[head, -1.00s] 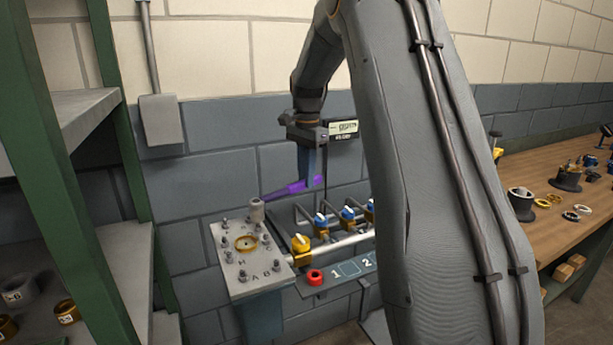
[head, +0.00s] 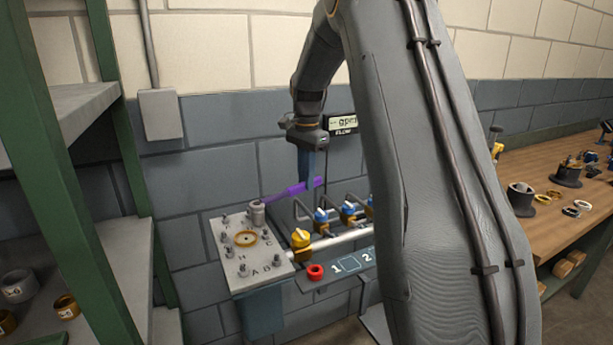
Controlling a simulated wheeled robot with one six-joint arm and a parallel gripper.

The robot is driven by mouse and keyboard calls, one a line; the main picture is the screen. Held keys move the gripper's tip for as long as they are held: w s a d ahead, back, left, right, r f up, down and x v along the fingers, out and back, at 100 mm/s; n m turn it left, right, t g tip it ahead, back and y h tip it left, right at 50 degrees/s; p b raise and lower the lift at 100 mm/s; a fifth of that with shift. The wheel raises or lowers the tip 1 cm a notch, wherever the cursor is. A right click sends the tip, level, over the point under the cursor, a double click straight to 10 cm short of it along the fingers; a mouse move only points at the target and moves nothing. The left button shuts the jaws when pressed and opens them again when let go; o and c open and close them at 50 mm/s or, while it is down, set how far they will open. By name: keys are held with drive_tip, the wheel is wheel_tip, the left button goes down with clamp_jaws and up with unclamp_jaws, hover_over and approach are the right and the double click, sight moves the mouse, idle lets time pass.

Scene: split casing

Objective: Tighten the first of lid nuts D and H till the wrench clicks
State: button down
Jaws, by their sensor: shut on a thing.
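The casing (head: 234,278) is a pale grey block with several studs and nuts around a brass-rimmed opening (head: 245,238). My gripper (head: 305,180) is shut on a purple-handled wrench (head: 290,192), held level at the casing's back right. The wrench's grey socket (head: 257,212) stands upright at the back right of the casing top, over one stud position. The nut under it is hidden, and its letter cannot be read.
Right of the casing is a pipe rig with a yellow valve (head: 300,238), blue valves (head: 321,216) and a red ring (head: 315,271). A flow display (head: 343,124) is behind my gripper. A shelf (head: 75,250) stands left; a wooden bench (head: 560,215) stands right.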

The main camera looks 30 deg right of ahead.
drive_tip(key=shift+f, duration=0.45)
drive_tip(key=s+m+p, duration=0.4)
drive_tip(key=s, duration=0.2)
drive_tip(key=shift+s+d+m, duration=0.2)
drive_tip(key=shift+s+m, duration=0.05)
drive_tip(key=shift+m, duration=0.05)
idle(0.5)
drive_tip(key=shift+w+p, duration=0.3)
drive_tip(key=shift+p, duration=0.05)
drive_tip(key=shift+r, duration=0.1)
